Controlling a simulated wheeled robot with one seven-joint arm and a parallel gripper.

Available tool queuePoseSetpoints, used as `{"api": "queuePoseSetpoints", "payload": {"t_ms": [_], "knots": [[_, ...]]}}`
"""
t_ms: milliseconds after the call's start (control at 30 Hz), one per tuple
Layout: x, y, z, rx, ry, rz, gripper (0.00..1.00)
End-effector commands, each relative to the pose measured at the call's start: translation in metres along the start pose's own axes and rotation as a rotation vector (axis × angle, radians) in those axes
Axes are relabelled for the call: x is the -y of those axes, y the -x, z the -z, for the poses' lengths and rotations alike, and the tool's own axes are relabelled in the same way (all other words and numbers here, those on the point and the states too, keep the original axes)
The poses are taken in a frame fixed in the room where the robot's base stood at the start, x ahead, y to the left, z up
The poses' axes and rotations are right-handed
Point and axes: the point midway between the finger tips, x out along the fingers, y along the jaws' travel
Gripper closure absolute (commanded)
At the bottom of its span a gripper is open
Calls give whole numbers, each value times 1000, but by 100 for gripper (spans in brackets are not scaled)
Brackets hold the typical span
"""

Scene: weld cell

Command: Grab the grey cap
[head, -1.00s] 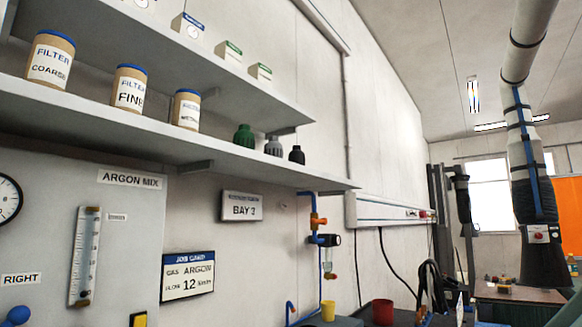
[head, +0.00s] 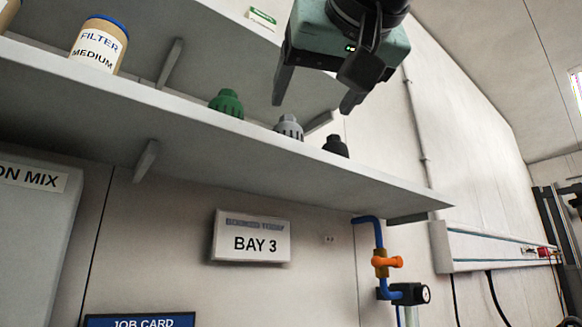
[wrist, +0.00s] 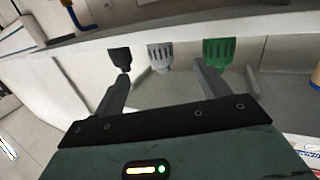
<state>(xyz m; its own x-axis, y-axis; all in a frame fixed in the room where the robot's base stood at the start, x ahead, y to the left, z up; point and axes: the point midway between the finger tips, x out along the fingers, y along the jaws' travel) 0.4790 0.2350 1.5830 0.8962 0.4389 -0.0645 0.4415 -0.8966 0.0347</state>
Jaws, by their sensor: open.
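The grey cap (head: 289,126) stands on the lower shelf (head: 200,118), between a green cap (head: 227,103) on its left and a black cap (head: 335,146) on its right. My gripper (head: 313,100) is open and empty, above the caps in the head view. In the wrist view the grey cap (wrist: 160,57) shows between and beyond my two fingers (wrist: 163,78), apart from them. The black cap (wrist: 120,58) appears near one fingertip and the green cap (wrist: 219,52) near the other. The shelf edge hides the bases of the caps in the head view.
A FILTER MEDIUM tub (head: 98,45) stands further left on the same shelf. An upper shelf (head: 240,45) runs above, with a small white and green box (head: 262,18). Below the lower shelf are a BAY 3 sign (head: 251,237) and a blue pipe with an orange valve (head: 386,262).

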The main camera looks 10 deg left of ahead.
Motion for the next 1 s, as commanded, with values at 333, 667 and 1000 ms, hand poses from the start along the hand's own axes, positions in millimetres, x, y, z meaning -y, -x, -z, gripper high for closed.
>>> {"api": "queuePoseSetpoints", "payload": {"t_ms": [333, 667, 1000], "knots": [[-4, -28, 32, -62, -37, -7, 26], [-4, -92, 36, -62, -36, -6, 26], [-5, -116, 37, -64, -36, -7, 26]]}}
